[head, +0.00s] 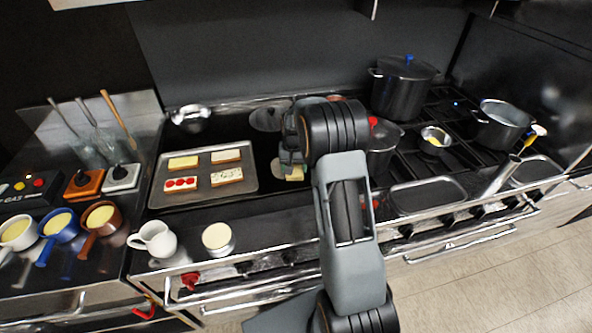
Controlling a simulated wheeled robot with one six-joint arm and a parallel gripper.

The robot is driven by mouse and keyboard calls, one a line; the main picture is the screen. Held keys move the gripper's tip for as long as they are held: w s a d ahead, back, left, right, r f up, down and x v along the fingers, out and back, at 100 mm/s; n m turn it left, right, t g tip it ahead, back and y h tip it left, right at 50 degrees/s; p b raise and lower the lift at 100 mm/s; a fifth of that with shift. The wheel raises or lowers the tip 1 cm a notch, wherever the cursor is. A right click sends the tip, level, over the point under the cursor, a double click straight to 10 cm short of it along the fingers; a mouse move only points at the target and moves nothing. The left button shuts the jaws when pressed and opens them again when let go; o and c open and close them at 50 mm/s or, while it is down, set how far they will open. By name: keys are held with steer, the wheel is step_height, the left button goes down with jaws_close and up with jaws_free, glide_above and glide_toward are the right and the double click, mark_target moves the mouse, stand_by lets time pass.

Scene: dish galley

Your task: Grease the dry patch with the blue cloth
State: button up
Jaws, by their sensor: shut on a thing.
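My gripper (291,168) is over the dark griddle (235,128), to the right of the tray. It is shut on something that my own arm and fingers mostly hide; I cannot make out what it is. A pale yellow piece (295,176) shows just below the fingers; I cannot tell whether it touches them. A dull grey round patch (267,119) lies on the griddle behind and left of my gripper; it may be the dry patch. A reddish patch shows partly behind my arm. I cannot make out the blue cloth.
A tray (244,193) with several bread pieces lies to the left. A white jug (155,239) and a pale round pot (218,238) stand at the front edge. Pots (403,88) and burners fill the right. Several cups (61,226) stand far left.

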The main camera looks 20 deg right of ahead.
steer(key=shift+w+d+f+p, duration=0.1)
steer(key=shift+w+d+p, duration=0.2)
steer(key=shift+w, duration=1.05)
steer(key=shift+w+d+p, duration=0.15)
steer(key=shift+w+d, duration=0.1)
steer(key=shift+w, duration=1.1)
steer(key=shift+w+d+f+p, duration=0.1)
steer(key=shift+w+d+p, duration=0.2)
steer(key=shift+w, duration=1.05)
steer(key=shift+w+a+r, duration=0.1)
steer(key=shift+w+a, duration=0.15)
steer(key=shift+a, duration=0.7)
steer(key=shift+s+a+r+b, duration=0.1)
steer(key=shift+s+b, duration=0.15)
steer(key=shift+s, duration=0.35)
steer(key=shift+s+a+f+b, duration=0.15)
steer(key=shift+s+b, duration=0.1)
steer(key=shift+s, duration=0.35)
steer(key=shift+s+a+r+b, duration=0.15)
steer(key=shift+s+b, duration=0.1)
steer(key=shift+s, duration=0.35)
steer(key=shift+s+a+f+b, duration=0.1)
steer(key=shift+s+a+b, duration=0.25)
steer(key=shift+s, duration=0.9)
steer(key=shift+s+a+f+b, duration=0.1)
steer(key=shift+s+b, duration=0.35)
steer(key=shift+s, duration=0.8)
steer(key=shift+s+a+f+b, duration=0.1)
steer(key=shift+s+a+b, duration=0.25)
steer(key=shift+s, duration=0.9)
